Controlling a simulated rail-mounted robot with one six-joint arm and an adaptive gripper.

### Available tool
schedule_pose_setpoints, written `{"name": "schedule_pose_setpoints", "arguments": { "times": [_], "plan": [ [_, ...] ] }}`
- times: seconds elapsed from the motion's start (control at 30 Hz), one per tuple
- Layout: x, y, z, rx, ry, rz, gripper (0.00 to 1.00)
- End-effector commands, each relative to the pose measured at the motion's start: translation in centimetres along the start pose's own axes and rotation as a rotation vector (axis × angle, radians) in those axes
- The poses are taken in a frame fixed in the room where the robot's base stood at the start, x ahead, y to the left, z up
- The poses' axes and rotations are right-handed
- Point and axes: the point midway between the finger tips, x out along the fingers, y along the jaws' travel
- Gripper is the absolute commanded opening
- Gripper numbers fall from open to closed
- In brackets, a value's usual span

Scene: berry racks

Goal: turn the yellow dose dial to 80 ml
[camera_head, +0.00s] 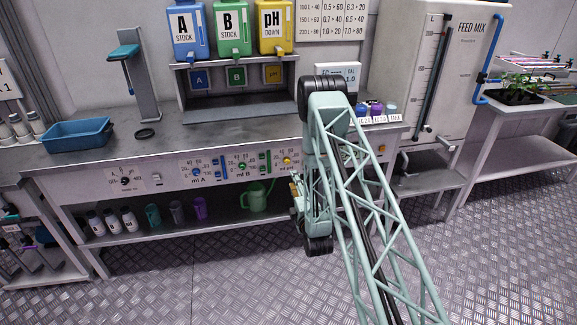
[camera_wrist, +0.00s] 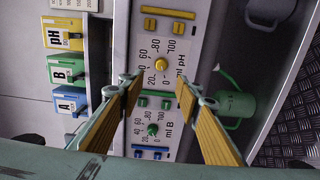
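My gripper (camera_wrist: 157,83) is open and empty. Its two orange-padded fingers stand wide apart, with the tips on either side of the dial in the picture; no contact shows. In the head view my gripper (camera_head: 296,195) is partly hidden by the arm link, in front of the panel.
The green dial (camera_wrist: 152,129) of the "ml B" scale lies between the fingers, nearer the palm. A blue dial (camera_head: 197,172) is further left on the panel. A green watering can (camera_head: 258,197) stands on the shelf below. Dosing bottles (camera_head: 232,30) hang above the bench.

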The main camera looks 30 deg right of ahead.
Motion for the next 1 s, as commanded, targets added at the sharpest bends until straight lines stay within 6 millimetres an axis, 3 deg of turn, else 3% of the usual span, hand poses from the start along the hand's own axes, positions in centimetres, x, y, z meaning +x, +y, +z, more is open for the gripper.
{"name": "schedule_pose_setpoints", "arguments": {
  "times": [0.63,1.0],
  "plan": [
    [-0.1,-0.5,0.2,-0.010,-0.002,0.009,0.32],
    [2.6,-0.4,0.2,-0.010,-0.003,0.011,0.32]
  ]
}}
